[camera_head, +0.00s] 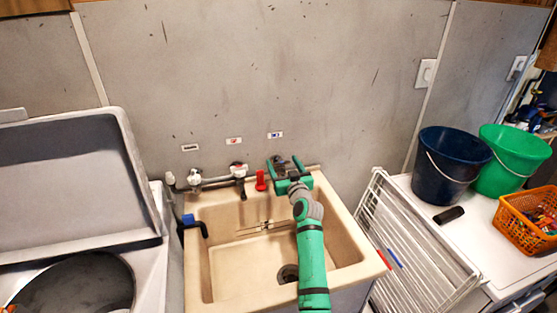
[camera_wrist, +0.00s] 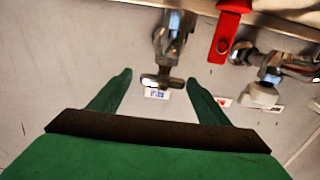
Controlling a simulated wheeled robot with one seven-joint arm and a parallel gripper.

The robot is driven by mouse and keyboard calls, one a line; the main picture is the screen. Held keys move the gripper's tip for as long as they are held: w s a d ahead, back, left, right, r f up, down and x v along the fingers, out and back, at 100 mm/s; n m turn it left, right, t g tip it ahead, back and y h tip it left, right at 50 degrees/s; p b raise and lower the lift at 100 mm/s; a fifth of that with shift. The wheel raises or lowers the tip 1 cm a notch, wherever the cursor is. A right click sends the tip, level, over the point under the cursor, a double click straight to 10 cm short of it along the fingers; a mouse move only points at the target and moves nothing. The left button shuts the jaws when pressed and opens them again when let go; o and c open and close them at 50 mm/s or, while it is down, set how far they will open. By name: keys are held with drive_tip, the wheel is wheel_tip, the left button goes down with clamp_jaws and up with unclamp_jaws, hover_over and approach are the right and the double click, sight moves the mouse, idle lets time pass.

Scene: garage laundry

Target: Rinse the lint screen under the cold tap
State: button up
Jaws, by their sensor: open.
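My gripper (camera_head: 285,164) is open at the right end of the tap row, below a blue label (camera_head: 275,134). In the wrist view its fingers (camera_wrist: 158,77) lie either side of a chrome tap's cross handle (camera_wrist: 162,82), with a blue label (camera_wrist: 157,95) behind it. Gaps show between handle and fingers; I cannot tell the depth. In the head view my gripper mostly hides this tap. I cannot make out the lint screen for certain; a thin, pale framed item (camera_head: 262,228) lies in the beige sink (camera_head: 225,272).
A red tag (camera_head: 260,180) hangs left of my gripper, and a tap with a red label (camera_head: 234,140) is beyond it. A white drying rack (camera_head: 415,245) leans right of the sink. Buckets (camera_head: 450,165) and an orange basket (camera_head: 525,220) stand farther right.

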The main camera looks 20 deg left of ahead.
sight(281, 162)
drive_tip(key=shift+x, duration=1)
drive_tip(key=shift+w+a, duration=0.5)
drive_tip(key=shift+a, duration=0.05)
drive_tip(key=shift+w, duration=0.1)
drive_tip(key=c, duration=0.9)
drive_tip(key=shift+a, duration=0.25)
drive_tip(key=shift+c, duration=0.8)
drive_tip(key=shift+d, duration=0.15)
